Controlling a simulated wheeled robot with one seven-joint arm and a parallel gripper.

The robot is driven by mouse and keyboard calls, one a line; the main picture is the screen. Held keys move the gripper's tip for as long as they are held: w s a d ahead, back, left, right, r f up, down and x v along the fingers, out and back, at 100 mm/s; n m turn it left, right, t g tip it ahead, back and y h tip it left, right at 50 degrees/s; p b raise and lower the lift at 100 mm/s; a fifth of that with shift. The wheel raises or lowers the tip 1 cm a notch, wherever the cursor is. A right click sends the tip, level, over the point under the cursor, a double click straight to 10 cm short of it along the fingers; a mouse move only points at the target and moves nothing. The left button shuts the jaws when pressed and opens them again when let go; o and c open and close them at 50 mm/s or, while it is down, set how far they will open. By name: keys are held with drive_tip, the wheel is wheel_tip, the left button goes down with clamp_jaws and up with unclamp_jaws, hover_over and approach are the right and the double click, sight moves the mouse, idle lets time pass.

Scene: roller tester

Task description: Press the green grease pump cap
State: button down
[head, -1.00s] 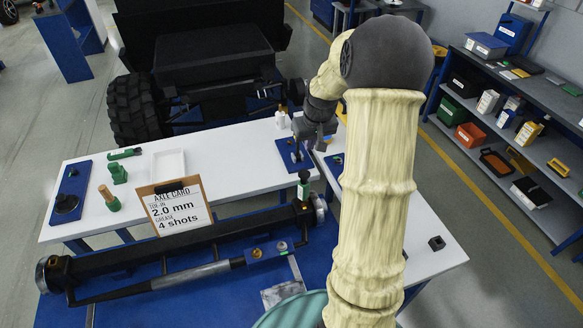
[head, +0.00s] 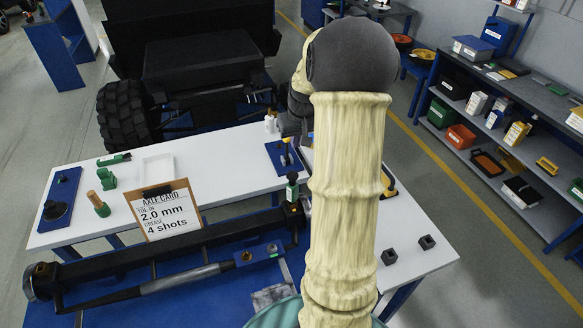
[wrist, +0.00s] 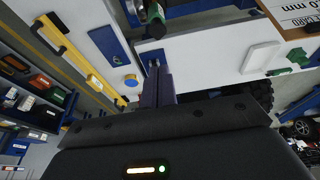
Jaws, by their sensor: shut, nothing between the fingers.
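A small upright pump-like piece with a dark top, green body and white label (head: 292,185) stands at the right end of the long black axle (head: 150,252). I cannot tell for sure that its top is the green cap. A green and dark piece (wrist: 156,18), likely the same one, shows at the top of the wrist view. My gripper (wrist: 155,68) is shut and empty in the wrist view, its fingertips over the white table near a blue plate, apart from the green piece. In the head view my arm hides most of the gripper.
A blue plate with a yellow-topped lever (head: 286,152) lies near my arm. The axle card (head: 163,212) stands in front of the white table (head: 225,165). A green block (head: 106,178) and a wooden-handled green piece (head: 98,204) stand at left. Shelves (head: 500,150) stand at right.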

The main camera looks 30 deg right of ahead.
sight(293, 175)
drive_tip(key=p+x, duration=0.1)
drive_tip(key=x, duration=0.3)
drive_tip(key=p+x, duration=0.2)
drive_tip(key=x, duration=0.2)
drive_tip(key=p+x, duration=0.1)
drive_tip(key=x, duration=0.3)
drive_tip(key=shift+s+f+p, duration=0.3)
drive_tip(key=shift+f+p, duration=0.1)
drive_tip(key=shift+f, duration=0.6)
wheel_tip(293, 175, down, 3)
drive_tip(key=shift+r+b, duration=0.1)
drive_tip(key=shift+b, duration=1.15)
drive_tip(key=shift+s+a, duration=0.1)
